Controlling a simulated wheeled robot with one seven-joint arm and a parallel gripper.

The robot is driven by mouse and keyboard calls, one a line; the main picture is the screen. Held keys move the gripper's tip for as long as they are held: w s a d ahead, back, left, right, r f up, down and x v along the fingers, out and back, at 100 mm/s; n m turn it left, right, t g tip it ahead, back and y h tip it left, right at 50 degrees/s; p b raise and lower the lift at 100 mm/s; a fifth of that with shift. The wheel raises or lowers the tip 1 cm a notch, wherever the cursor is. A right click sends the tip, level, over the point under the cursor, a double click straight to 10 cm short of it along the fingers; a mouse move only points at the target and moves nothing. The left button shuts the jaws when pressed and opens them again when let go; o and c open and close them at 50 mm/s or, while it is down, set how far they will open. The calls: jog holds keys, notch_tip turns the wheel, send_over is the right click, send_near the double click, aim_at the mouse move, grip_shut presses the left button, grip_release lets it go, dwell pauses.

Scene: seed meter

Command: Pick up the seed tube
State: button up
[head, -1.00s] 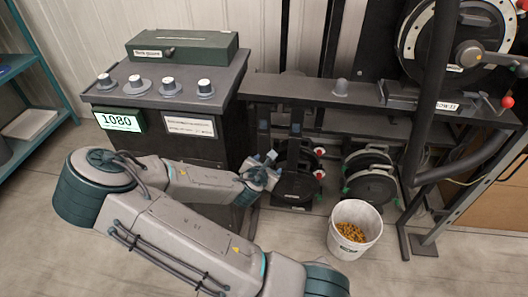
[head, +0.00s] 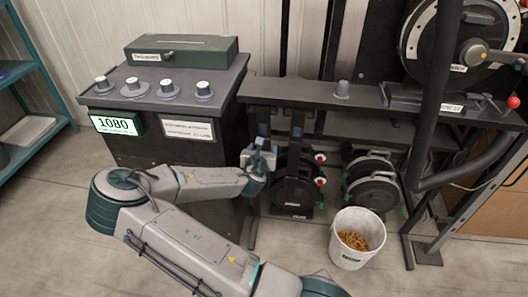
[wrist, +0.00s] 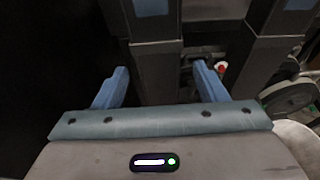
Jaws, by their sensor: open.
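No part is labelled as the seed tube, and I cannot tell for sure which one it is. Two dark upright pieces with blue bands hang below the bench: a left one (head: 264,122) and a right one (head: 297,129). In the wrist view the left upright (wrist: 148,30) stands beyond my fingers, and the right upright (wrist: 275,35) is farther right. My gripper (head: 260,150) is open and empty in front of the bench's left end. In the wrist view its blue fingers (wrist: 160,72) are spread, with nothing visibly held between them.
A dark cabinet (head: 165,150) with several knob-like cups stands left of my gripper. A white bucket of yellow seed (head: 356,238) stands on the floor. Dark round units (head: 372,190) sit under the bench (head: 310,92). A small grey cup (head: 342,88) stands on top.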

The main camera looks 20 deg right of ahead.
jog(key=shift+b+x, duration=0.5)
jog(key=shift+x, duration=2.1)
jog(key=shift+r, duration=0.1)
jog(key=c, duration=1.2)
